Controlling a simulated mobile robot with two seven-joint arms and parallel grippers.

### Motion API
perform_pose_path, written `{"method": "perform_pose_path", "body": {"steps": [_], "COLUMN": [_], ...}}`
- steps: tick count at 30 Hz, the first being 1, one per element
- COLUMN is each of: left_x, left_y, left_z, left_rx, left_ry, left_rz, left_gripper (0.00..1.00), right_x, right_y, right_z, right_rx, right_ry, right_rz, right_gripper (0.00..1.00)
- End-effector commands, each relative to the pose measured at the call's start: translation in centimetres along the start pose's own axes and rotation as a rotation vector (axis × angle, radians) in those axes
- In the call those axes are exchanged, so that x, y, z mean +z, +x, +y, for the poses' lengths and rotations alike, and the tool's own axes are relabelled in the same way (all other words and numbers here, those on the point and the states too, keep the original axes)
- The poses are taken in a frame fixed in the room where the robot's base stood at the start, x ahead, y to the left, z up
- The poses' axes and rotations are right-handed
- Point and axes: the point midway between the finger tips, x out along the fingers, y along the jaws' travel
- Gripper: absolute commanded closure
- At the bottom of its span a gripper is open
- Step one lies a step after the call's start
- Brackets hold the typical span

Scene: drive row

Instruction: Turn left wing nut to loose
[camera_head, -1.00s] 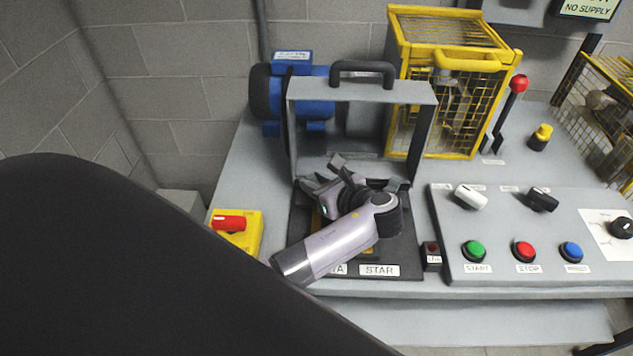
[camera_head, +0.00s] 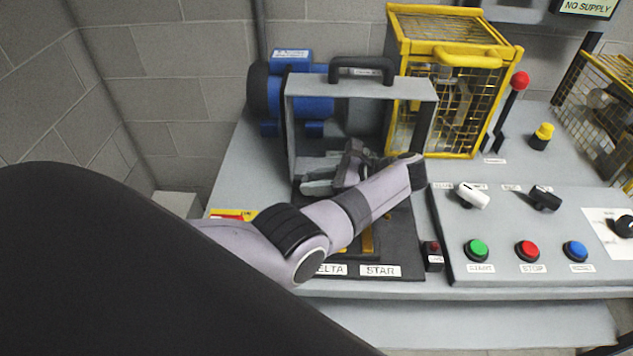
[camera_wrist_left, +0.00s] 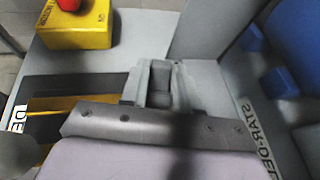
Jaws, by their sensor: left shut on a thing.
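My left gripper (camera_head: 345,170) is at the back left of the black terminal board (camera_head: 400,262), inside the grey open frame. The board bears DELTA and STAR labels and a brass bar (camera_head: 367,238). In the left wrist view the gripper (camera_wrist_left: 160,82) is close to the board, with its fingers near each other. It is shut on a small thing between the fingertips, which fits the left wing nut. The nut itself is hidden by the fingers, so its turn angle cannot be told. My right gripper is not in view.
A blue motor (camera_head: 262,92) is behind, a yellow cage (camera_head: 480,100) to the right. A yellow box (camera_wrist_left: 85,28) is at left; a button panel (camera_head: 500,225) is at right.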

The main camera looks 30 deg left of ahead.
Motion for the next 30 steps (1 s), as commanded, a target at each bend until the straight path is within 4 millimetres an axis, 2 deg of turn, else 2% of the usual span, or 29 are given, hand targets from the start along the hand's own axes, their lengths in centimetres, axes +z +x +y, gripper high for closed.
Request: {"method": "perform_pose_path", "body": {"steps": [12,29,30], "left_x": [-0.04,-0.04,-0.04], "left_y": [0.06,0.13,0.13], "left_z": [0.04,0.05,0.05], "left_rx": [0.078,0.091,0.091], "left_ry": [-0.029,-0.034,-0.034], "left_rz": [0.000,0.000,0.000], "left_gripper": [1.00,1.00,0.67], "right_x": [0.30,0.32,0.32], "right_y": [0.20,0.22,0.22], "right_z": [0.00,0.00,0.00], "right_rx": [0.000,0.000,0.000], "right_ry": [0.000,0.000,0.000], "right_rz": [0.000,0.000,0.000], "right_gripper": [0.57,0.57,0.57]}}
